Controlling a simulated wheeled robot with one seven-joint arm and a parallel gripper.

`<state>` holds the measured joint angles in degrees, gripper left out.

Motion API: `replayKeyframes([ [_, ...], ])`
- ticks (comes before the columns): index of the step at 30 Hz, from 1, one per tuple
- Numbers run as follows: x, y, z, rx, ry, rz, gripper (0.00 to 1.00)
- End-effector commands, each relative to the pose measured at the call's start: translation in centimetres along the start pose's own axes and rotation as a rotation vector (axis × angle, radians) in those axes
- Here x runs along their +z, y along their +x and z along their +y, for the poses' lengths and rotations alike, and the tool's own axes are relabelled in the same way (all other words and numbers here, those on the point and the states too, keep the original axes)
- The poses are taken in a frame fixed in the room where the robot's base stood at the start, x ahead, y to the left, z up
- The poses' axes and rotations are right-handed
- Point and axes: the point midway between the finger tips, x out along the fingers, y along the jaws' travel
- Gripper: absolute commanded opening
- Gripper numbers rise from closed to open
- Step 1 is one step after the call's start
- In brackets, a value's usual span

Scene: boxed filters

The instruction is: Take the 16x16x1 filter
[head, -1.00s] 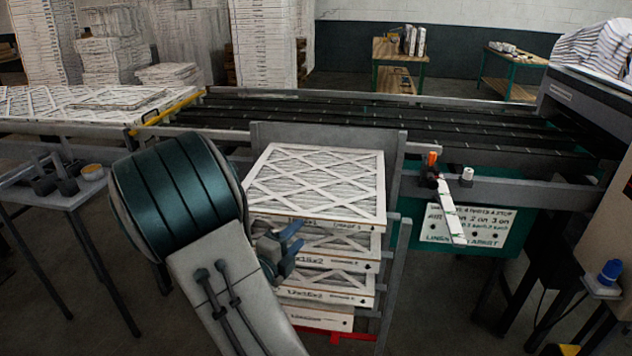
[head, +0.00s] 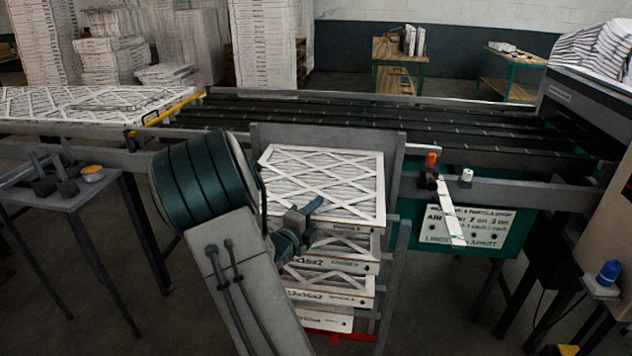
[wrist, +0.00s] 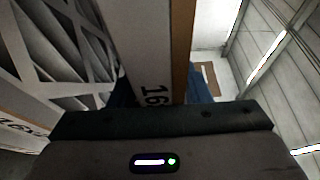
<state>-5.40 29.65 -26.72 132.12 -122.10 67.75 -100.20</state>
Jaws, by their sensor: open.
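A stack of white framed filters with lattice faces stands in front of the conveyor, the top filter (head: 335,180) lying flat. Labels on the lower filter edges (head: 318,296) seem to end in "16x2", but most print is too small to read surely. My gripper (head: 309,220) is at the front left of the stack, beside the upper filters. The rest of that label is hidden, and contact cannot be told.
Grey rack posts (head: 393,275) flank the stack on the right, with a red base below. The conveyor (head: 420,120) runs behind. A small table (head: 70,195) with dark tools stands left.

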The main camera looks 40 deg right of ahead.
Motion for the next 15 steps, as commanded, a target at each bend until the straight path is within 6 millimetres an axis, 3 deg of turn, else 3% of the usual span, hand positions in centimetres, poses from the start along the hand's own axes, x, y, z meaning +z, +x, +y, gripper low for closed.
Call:
replayKeyframes([
  [1,0.0,-0.02,0.01,0.0,0.0,0.0,0.44],
  [6,0.0,-0.04,0.01,0.0,0.0,0.0,0.0],
  [15,0.0,-0.04,-0.08,-0.001,0.001,0.0,0.0],
])
